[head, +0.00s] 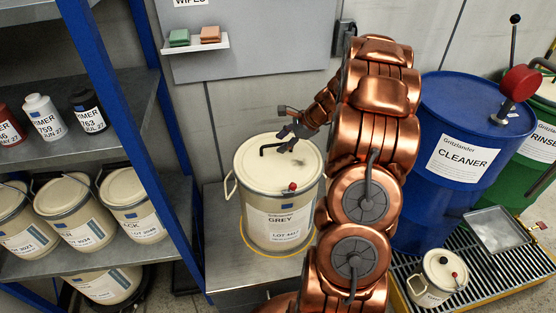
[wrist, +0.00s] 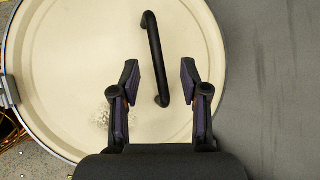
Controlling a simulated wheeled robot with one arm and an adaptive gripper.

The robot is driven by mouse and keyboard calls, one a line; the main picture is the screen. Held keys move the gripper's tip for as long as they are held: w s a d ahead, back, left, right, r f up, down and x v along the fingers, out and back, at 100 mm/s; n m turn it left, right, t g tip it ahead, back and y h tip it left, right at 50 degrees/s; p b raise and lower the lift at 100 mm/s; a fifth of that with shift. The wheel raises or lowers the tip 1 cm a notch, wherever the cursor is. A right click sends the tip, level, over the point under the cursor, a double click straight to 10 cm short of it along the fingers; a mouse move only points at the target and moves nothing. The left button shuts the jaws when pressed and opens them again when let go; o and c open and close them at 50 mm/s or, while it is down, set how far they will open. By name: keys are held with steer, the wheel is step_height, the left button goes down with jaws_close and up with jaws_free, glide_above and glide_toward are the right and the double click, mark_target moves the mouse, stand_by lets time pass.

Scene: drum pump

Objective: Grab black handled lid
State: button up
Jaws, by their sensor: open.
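In the wrist view the cream lid (wrist: 60,70) fills the left and middle, and the black handle (wrist: 154,55) runs from upper middle downward. My gripper (wrist: 158,78) is open and empty, its two fingers apart over the lid.
A blue shelf unit with cream buckets (head: 69,215) stands at left. A blue cleaner drum (head: 463,150) stands at right. A small cream can (head: 435,275) sits on a yellow-edged grate. A red knob (head: 292,187) shows at the lid's front edge.

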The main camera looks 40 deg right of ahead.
steer(key=shift+x, duration=1.2)
steer(key=shift+c, duration=0.3)
jaws_close()
